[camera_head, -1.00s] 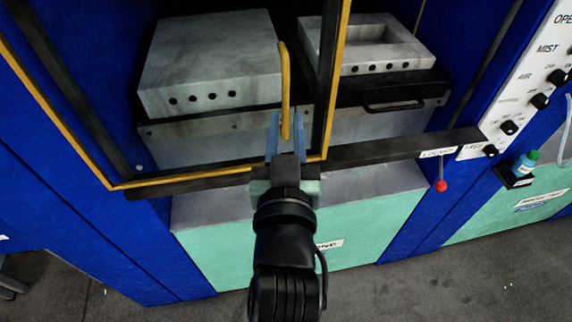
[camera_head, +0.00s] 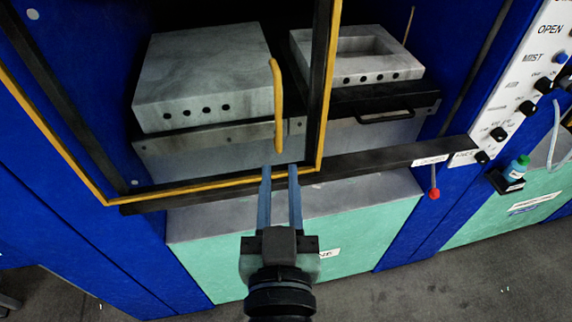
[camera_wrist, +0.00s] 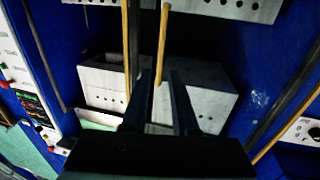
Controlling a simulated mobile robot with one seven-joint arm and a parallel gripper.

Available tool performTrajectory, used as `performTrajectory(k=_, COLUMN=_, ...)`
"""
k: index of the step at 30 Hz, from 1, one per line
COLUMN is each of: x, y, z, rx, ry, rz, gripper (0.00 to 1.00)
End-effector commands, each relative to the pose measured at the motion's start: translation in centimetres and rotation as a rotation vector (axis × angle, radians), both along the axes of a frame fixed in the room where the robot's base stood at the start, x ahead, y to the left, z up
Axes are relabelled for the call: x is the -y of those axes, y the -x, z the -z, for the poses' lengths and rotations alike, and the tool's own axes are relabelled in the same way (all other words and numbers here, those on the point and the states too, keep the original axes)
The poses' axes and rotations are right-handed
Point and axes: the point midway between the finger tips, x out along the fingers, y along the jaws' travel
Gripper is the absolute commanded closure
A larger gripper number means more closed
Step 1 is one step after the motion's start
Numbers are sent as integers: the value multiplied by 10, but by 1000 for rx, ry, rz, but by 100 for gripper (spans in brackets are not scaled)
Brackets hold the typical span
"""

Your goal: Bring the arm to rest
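My gripper (camera_head: 280,172) is in the lower middle of the head view, with its two blue fingers apart and nothing between them. Its fingertips are just below the lower end of the yellow door handle (camera_head: 277,105). In the wrist view my gripper (camera_wrist: 161,75) shows two dark, parted fingers. The handle (camera_wrist: 162,45) appears above and between them there, apart from the fingers as far as I can tell. The yellow-edged door frame (camera_head: 322,100) stands across the left part of the press opening.
Behind the door are a grey block (camera_head: 205,75) with holes and a hollowed block (camera_head: 360,55). A control panel (camera_head: 510,90) with knobs, a red-knobbed lever (camera_head: 434,194) and a small green-blue bottle (camera_head: 518,167) are at right. Grey floor lies in front.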

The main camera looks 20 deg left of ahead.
Motion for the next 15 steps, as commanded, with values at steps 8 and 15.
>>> performTrajectory(k=8, x=1, y=-4, z=-7, rx=17, ry=-3, rz=7, gripper=73)
performTrajectory(k=15, x=27, y=-36, z=-99, rx=223, ry=-32, rz=103, gripper=73)
